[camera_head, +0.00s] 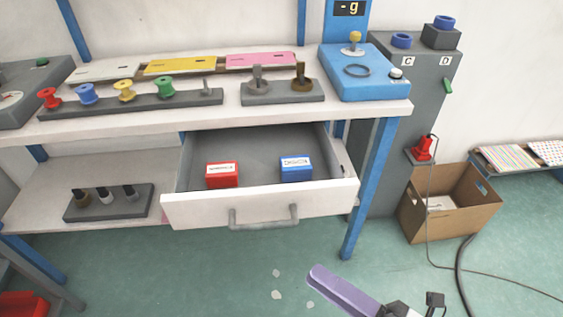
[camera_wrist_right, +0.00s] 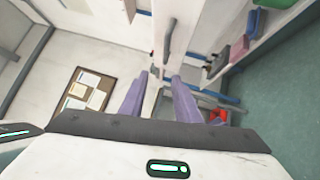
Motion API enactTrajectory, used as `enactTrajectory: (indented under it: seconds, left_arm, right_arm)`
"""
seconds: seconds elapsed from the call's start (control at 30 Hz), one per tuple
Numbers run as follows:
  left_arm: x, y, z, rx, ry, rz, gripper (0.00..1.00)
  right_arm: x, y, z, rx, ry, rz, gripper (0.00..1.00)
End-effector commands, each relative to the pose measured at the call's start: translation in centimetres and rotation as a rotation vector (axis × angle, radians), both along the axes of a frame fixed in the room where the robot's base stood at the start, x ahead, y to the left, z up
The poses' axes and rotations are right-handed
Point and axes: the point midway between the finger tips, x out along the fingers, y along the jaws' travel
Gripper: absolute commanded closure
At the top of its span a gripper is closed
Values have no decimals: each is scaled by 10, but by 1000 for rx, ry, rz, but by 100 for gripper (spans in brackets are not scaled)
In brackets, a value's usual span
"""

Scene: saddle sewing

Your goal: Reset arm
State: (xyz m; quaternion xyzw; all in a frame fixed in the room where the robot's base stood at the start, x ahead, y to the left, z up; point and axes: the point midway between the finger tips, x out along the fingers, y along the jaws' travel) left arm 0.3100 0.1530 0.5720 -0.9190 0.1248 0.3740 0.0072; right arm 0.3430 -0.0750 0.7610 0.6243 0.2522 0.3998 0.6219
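My right gripper (camera_head: 340,288) shows at the bottom of the head view, in front of the workbench and over the green floor. One long purple finger is clear there; the rest is cut off by the frame edge. In the right wrist view, the two purple fingers of my right gripper (camera_wrist_right: 160,85) stand apart with a gap between them and nothing held. The gripper touches nothing that I can see. My left arm and gripper are not in either view.
The workbench drawer (camera_head: 260,209) is pulled out, holding a red box (camera_head: 222,176) and a blue box (camera_head: 296,170). Spools stand in a rack (camera_head: 140,104) on the bench. A cardboard box (camera_head: 430,222) and a black cable (camera_head: 461,280) are at right. Floor before the drawer is mostly clear.

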Motion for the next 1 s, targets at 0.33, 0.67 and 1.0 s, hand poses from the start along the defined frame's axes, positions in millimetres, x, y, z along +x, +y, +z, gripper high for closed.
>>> enactTrajectory:
  seconds: [0.33,0.67,1.0]
  left_arm:
    - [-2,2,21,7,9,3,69]
    - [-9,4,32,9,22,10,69]
    - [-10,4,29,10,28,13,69]
  right_arm:
    - [45,-54,-50,423,778,-465,71]
    - [-27,-83,-147,983,1591,-935,71]
    - [-40,-81,-157,1044,1676,-988,71]
